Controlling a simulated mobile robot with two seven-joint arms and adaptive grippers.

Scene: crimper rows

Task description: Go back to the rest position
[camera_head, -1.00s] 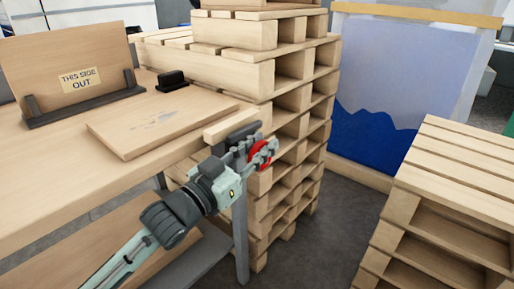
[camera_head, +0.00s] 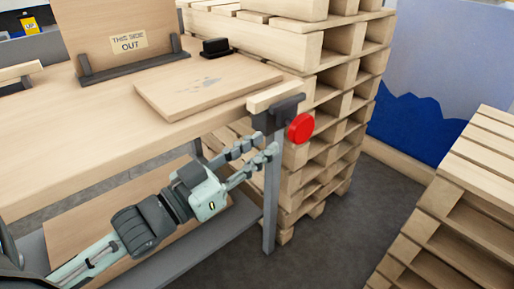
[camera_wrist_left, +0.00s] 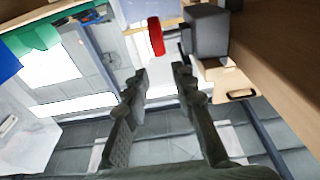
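My left gripper (camera_head: 255,158) is below and in front of the workbench corner in the head view. Its two fingers are apart with nothing between them. The left wrist view also shows the open, empty fingers (camera_wrist_left: 160,85). A round red knob (camera_head: 301,128) on a dark bracket (camera_head: 277,115) sits at the bench corner, just beyond the fingertips and apart from them. The red knob (camera_wrist_left: 156,36) and the dark block (camera_wrist_left: 206,31) also show in the wrist view. My right gripper does not show.
The workbench (camera_head: 60,165) carries a flat board (camera_head: 205,90), an upright board marked "THIS SIDE OUT" (camera_head: 115,30) and a small black object (camera_head: 215,47). A tall pallet stack (camera_head: 335,110) stands behind the corner, another (camera_head: 450,220) at right. Bare floor (camera_head: 330,250) lies between.

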